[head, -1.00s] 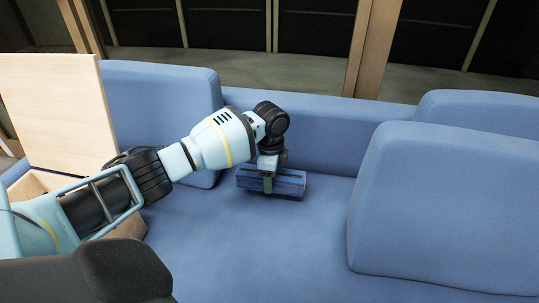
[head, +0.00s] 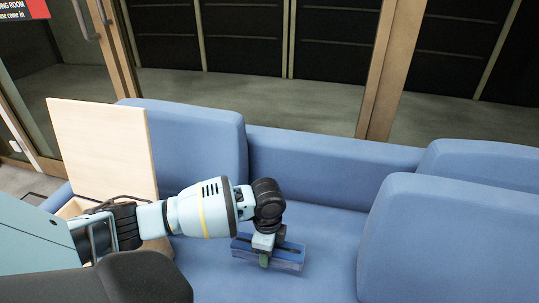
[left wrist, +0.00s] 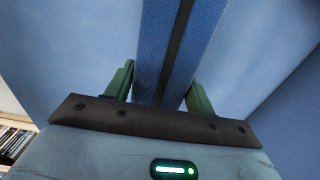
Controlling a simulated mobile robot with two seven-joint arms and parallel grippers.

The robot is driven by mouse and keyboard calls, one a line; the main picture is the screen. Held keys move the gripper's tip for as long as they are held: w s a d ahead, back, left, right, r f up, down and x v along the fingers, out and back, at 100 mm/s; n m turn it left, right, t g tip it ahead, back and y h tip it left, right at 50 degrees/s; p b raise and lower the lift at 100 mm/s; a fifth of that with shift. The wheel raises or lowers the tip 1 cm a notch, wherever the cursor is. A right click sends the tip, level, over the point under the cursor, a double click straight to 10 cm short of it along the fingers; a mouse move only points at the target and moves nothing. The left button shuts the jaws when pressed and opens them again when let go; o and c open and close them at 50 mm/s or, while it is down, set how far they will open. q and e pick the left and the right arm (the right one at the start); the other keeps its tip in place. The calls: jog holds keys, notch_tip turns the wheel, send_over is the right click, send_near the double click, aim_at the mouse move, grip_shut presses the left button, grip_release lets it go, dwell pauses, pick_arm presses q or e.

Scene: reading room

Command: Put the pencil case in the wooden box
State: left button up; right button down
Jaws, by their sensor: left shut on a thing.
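The pencil case (head: 288,254) is a blue oblong with a dark strip along its top. It is in the head view, at or just above the sofa seat. My left gripper (head: 265,258) is shut on it across its middle. In the left wrist view the pencil case (left wrist: 178,45) runs between the two green fingers of the gripper (left wrist: 158,88). The wooden box (head: 155,246) is pale wood at the left, with its lid (head: 100,145) standing open. My left arm hides much of the box and its inside. My right gripper is not in view.
Blue sofa cushions (head: 450,235) stand at the right, and another backrest cushion (head: 195,140) stands behind the box. The sofa seat (head: 325,225) is clear around the case. Glass doors are behind the sofa.

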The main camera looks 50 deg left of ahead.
pick_arm(q)
jog(key=shift+w+d+r, duration=0.15)
jog(key=shift+d+r, duration=0.1)
jog(key=shift+r, duration=0.1)
jog(key=s+d+r+n, duration=0.2)
jog(key=d+r+n, duration=0.3)
jog(key=r, duration=0.5)
jog(key=s+d+r+n, duration=0.3)
jog(key=d+r+n, duration=0.3)
jog(key=r, duration=0.4)
jog(key=shift+d+r+n, duration=0.3)
jog(key=shift+d+r, duration=0.05)
jog(key=shift+d, duration=0.35)
